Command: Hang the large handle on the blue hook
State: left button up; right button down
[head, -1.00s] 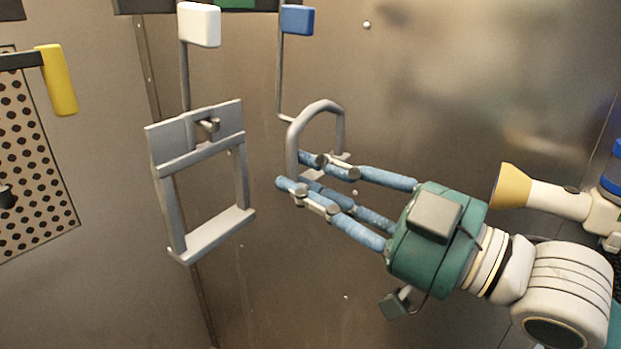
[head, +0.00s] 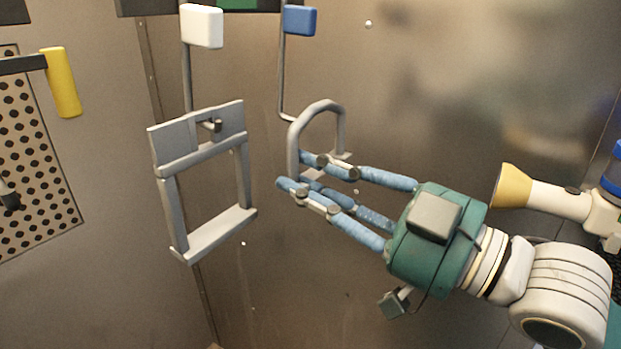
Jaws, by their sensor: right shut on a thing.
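The large handle (head: 341,130) is a grey arch with flat feet. It stands upright, arch up, in the middle of the head view. My right gripper (head: 300,172) has blue-wrapped fingers and is shut on the handle's lower part, which the fingers partly hide. The blue hook (head: 281,75) is a thin rod under a blue tag (head: 299,20). Its lower end bends toward the handle's arch and passes out of sight there. I cannot tell whether the arch rests on it or is only close to it. My left gripper is not in view.
A grey frame (head: 241,180) hangs on the white-tagged hook (head: 187,75), close left of the handle. A yellow-tagged bar (head: 62,82) and a perforated panel (head: 40,180) are at left. A cream, yellow-ended nozzle-like part (head: 530,190) is at right. Bare metal wall lies behind.

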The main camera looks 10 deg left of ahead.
jog(key=shift+a+r, duration=0.1)
jog(key=shift+f+p+x, duration=0.1)
jog(key=shift+p+x, duration=0.35)
jog(key=shift+x, duration=0.65)
jog(key=shift+f+p+x, duration=0.15)
jog(key=shift+p+x, duration=0.25)
jog(key=shift+x, duration=0.75)
jog(key=shift+s, duration=0.1)
jog(key=shift+f, duration=0.2)
jog(key=shift+f+b, duration=0.3)
jog(key=shift+f, duration=0.15)
